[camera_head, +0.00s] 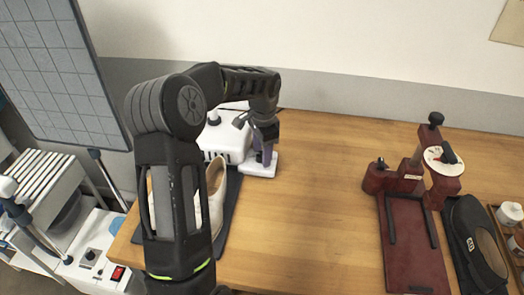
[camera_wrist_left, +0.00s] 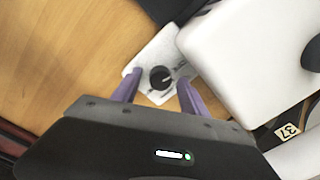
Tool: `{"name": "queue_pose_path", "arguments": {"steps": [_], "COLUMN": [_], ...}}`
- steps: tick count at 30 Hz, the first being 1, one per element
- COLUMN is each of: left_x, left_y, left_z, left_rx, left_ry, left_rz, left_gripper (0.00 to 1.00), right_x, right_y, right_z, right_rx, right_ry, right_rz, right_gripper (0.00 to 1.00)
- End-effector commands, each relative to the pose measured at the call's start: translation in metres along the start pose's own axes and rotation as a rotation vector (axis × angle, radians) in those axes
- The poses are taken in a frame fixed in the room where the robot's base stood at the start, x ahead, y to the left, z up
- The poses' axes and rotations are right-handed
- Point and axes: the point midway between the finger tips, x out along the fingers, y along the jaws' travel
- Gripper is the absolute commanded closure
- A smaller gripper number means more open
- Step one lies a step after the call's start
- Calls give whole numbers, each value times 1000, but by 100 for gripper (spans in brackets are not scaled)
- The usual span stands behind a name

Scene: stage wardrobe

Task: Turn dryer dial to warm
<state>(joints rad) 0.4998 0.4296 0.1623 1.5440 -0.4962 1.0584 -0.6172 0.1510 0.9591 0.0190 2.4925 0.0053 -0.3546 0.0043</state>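The dryer is a white box (camera_head: 232,137) at the back left of the table, with a small white control plate (camera_head: 260,170) at its right front. In the left wrist view the plate (camera_wrist_left: 143,62) carries a round black dial (camera_wrist_left: 161,78). A pale pointer line on the dial appears to face right; the plate's marks are too small to read. My left gripper (camera_head: 265,156) is over the plate. In the left wrist view its purple fingers (camera_wrist_left: 160,80) are open, one on each side of the dial, with gaps showing. In the head view the dial is hidden. My right gripper is not in view.
A cream shoe (camera_head: 216,194) on a dark mat (camera_head: 233,190) is partly behind my left arm. A white unit with a red switch (camera_head: 118,272) stands at lower left. The table's middle is clear.

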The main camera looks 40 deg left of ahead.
Motion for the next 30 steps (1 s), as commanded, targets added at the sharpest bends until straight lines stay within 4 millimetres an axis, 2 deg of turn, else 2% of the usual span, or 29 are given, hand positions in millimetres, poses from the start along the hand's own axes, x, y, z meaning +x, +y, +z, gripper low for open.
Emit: {"name": "queue_pose_path", "arguments": {"steps": [2,18,30], "left_x": [0,0,-1], "left_y": [0,0,0], "left_z": [0,0,0], "left_rx": [0,0,17], "left_ry": [0,0,1], "left_rz": [0,0,0], "left_gripper": [55,99,100], "right_x": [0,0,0], "right_y": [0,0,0], "right_z": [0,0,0], "right_rx": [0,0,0], "right_ry": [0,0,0], "right_rz": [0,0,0], "right_gripper": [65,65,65]}}
